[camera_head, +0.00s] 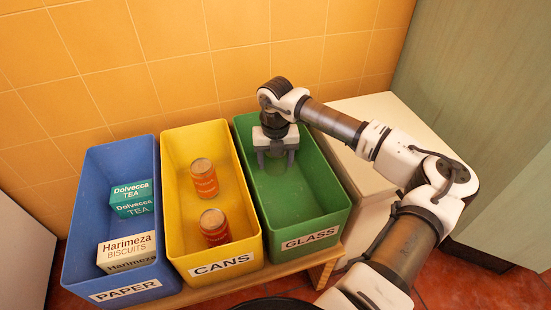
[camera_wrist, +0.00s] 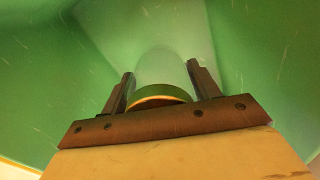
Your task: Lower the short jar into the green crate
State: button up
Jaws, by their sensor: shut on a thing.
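The green crate (camera_head: 325,224), labelled GLASS, is the right one of three crates in the head view. My gripper (camera_head: 276,162) points down inside the far part of it. In the wrist view my gripper (camera_wrist: 160,73) has one finger on each side of a clear, see-through short jar (camera_wrist: 161,66) and is shut on it. The jar's round lid edge, green and yellow, shows close to the palm. The jar is faint against the green in the head view. Whether its base touches the crate floor cannot be told.
The yellow CANS crate (camera_head: 249,246) holds two orange-red cans (camera_head: 204,178). The blue PAPER crate (camera_head: 73,270) holds a teal tea box (camera_head: 132,198) and a biscuit box (camera_head: 127,252). A white cabinet (camera_head: 349,165) stands right of the green crate. The near part of the green crate is empty.

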aim_at(276, 167)
jog(key=shift+f+b, duration=1.05)
jog(key=shift+f, duration=0.6)
dwell(0.5)
jog(key=o, duration=1.2)
jog(key=shift+c, duration=0.2)
jog(key=shift+r, duration=0.1)
